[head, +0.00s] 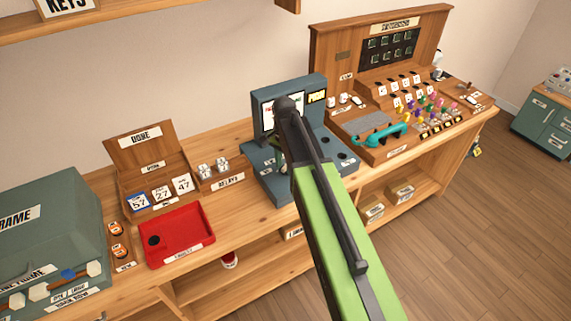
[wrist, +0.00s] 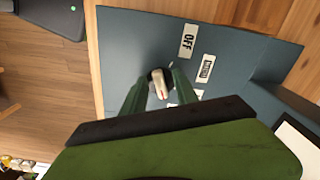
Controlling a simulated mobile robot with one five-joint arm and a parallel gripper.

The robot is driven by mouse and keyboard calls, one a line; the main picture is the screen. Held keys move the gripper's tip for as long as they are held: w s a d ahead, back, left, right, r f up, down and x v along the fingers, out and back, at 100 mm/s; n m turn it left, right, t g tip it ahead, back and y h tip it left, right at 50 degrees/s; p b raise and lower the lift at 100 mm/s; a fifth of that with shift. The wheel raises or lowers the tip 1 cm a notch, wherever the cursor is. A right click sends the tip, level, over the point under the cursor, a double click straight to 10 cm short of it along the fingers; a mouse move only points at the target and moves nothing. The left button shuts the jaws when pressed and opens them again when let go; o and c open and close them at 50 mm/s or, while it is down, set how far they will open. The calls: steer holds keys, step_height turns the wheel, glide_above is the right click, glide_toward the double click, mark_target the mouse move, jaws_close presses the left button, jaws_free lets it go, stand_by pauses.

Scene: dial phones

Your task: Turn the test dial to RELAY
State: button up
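The blue-grey test set (head: 318,88) stands on the bench in the middle of the head view, mostly behind my arm. In the wrist view its panel (wrist: 130,40) fills the upper middle. The test dial (wrist: 160,84), a dark knob with a pale pointer, sits between my gripper's two green fingers (wrist: 159,86). The fingers are apart, one on each side of the dial; whether they touch it I cannot tell. An OFF label (wrist: 188,41) and a second, unreadable label (wrist: 205,68) lie to its right. A further label is mostly hidden by my gripper. No RELAY label is readable.
A wooden switchboard (head: 320,45) with a teal handset (head: 380,134) stands right of the test set. A red tray (head: 205,215), the DONE rack (head: 112,150) and small relays (head: 213,168) stand to the left. The green-grey frame case (head: 60,215) is at far left.

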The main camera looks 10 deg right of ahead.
mark_target(284, 167)
steer(key=shift+r, duration=0.1)
step_height(284, 167, up, 17)
steer(key=p, duration=1.7)
steer(key=s+f+n+b, duration=0.4)
steer(key=s+n, duration=0.1)
steer(key=s, duration=0.2)
steer(key=s+f+n+b, duration=0.4)
steer(key=s+n, duration=0.1)
steer(key=s, duration=0.3)
steer(key=shift+d+f+b, duration=0.3)
steer(key=shift+d+f, duration=0.1)
steer(key=shift+d, duration=0.05)
